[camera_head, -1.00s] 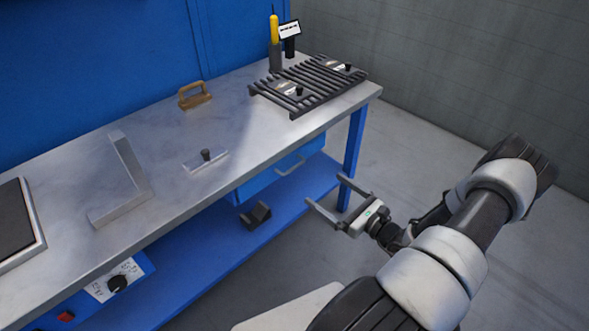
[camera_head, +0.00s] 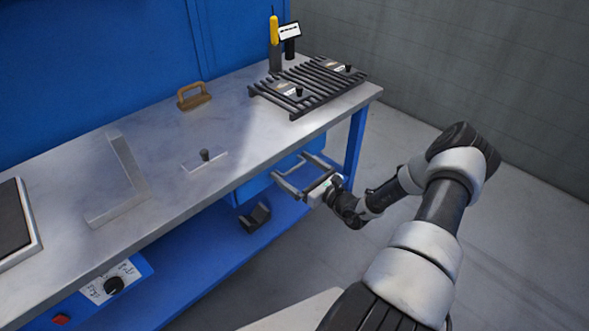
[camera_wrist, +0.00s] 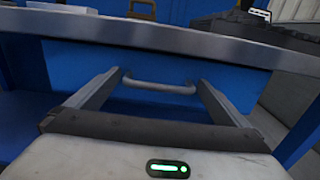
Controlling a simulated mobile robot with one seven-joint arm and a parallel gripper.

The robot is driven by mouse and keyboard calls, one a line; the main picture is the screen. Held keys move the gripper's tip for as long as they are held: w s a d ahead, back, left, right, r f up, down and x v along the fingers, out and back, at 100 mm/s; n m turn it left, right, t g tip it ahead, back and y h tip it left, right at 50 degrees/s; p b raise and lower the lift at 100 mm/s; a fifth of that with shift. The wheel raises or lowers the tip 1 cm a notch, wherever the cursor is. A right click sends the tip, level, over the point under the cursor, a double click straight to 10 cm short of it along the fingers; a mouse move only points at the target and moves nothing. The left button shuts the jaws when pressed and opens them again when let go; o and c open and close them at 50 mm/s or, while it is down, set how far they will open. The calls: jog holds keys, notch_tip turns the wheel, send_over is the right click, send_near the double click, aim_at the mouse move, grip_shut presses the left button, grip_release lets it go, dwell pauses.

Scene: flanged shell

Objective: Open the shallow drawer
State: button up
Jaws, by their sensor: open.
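The shallow blue drawer (camera_head: 250,187) hangs under the right part of the workbench top and looks closed. Its front fills the middle of the wrist view (camera_wrist: 150,62). The grey bar handle (camera_wrist: 160,86) runs across that front, between my two fingers in the picture. My gripper (camera_head: 288,170) is open and empty, in front of the drawer just below the bench edge. The fingers (camera_wrist: 158,85) reach toward the drawer on either side of the handle. I cannot tell how far the fingertips are from the handle. In the head view my gripper largely hides the handle.
The metal bench top (camera_head: 230,130) overhangs close above my gripper. A blue leg (camera_head: 354,145) stands to the right. A dark bracket (camera_head: 255,217) sits on the lower blue shelf (camera_head: 215,255). The floor to the right is clear.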

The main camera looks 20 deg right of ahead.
jog(key=shift+c, duration=0.4)
jog(key=c, duration=1.3)
jog(key=shift+p+v, duration=1.2)
jog(key=shift+v, duration=10.25)
jog(key=o, duration=1.4)
jog(key=v, duration=1.7)
jog(key=shift+s+r, duration=0.1)
jog(key=shift+s, duration=0.1)
jog(key=shift+r, duration=0.1)
